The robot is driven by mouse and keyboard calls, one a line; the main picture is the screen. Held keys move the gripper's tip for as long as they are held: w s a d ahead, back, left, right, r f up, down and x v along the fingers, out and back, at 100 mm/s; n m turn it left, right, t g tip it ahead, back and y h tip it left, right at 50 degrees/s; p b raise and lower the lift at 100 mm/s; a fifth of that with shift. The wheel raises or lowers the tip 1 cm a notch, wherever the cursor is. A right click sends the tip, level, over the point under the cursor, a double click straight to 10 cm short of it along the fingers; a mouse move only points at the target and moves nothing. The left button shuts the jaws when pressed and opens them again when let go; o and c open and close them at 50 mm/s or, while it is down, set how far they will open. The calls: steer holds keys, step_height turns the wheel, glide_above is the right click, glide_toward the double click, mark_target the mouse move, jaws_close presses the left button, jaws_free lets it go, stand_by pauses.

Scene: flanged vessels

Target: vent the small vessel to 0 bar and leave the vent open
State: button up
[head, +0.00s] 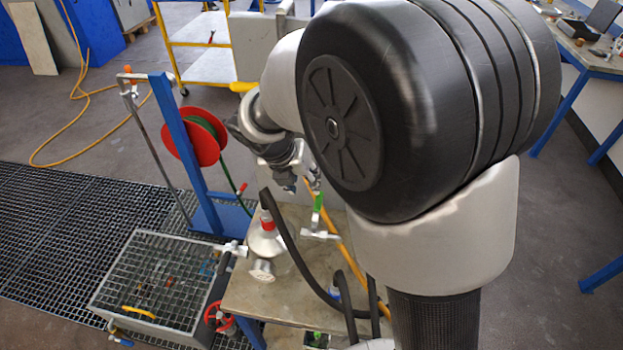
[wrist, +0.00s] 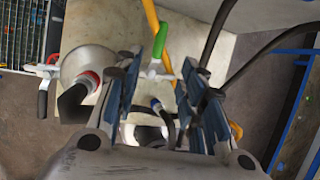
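A pale conical vessel (head: 265,244) with a red band at its top stands on the worktop; it also shows at left in the wrist view (wrist: 90,62). A second, rounded metal vessel (wrist: 147,130) is partly hidden behind my gripper. I cannot tell for certain which is the small vessel. A green-handled valve (head: 319,203) stands to the right of the conical vessel; its green handle (wrist: 154,68) shows between my fingers in the wrist view. My gripper (head: 302,183) is open and empty above it, its blue-padded fingers apart (wrist: 174,52). No pressure reading is legible.
Black hoses (head: 290,250) arch over the worktop (head: 238,297). A black-handled lever (wrist: 42,103) sticks out left of the conical vessel. A grated bin (head: 160,280), a blue post with a red hose reel (head: 194,137) and a yellow trolley (head: 205,62) stand left and behind.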

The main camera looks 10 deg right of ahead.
mark_target(318, 201)
steer(key=b+x, duration=0.4)
steer(key=x, duration=0.9)
steer(key=shift+w+f, duration=0.1)
steer(key=shift+f, duration=0.15)
jaws_close()
